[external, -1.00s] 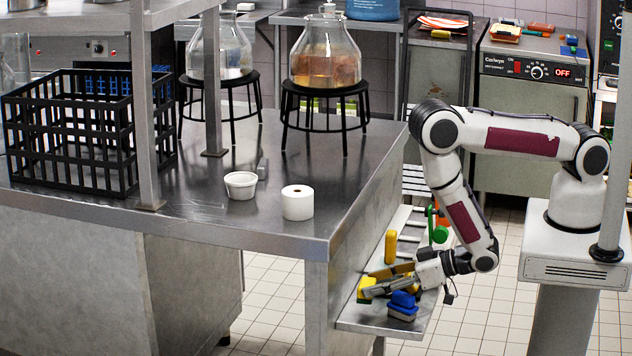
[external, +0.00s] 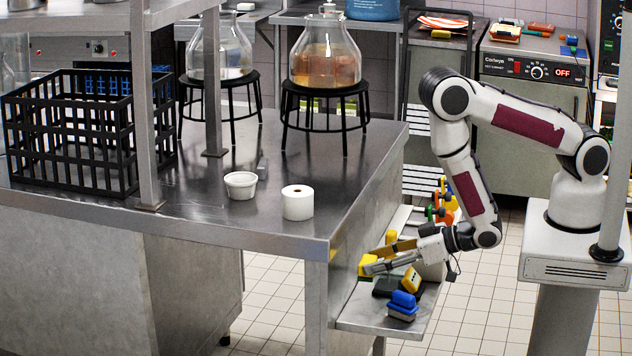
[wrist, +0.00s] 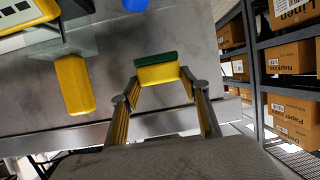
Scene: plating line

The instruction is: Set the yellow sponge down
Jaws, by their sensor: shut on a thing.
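The yellow sponge (external: 366,267) has a green layer along one face, seen in the wrist view (wrist: 158,75). My gripper (external: 372,259) is shut on it, with one finger at each end of the sponge in the wrist view (wrist: 163,84). In the external view the sponge is at the fingertips, over the low side shelf (external: 376,324) of the steel table. It looks raised off the shelf, but the gap beneath it is hard to judge.
A blue-topped scrubber (external: 403,304) and a yellow block with dark spots (external: 411,280) are on the shelf near my gripper. Another yellow block (external: 391,240) is behind it. Green and orange items (external: 441,211) crowd the shelf's far end. The table side (external: 343,265) borders the shelf.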

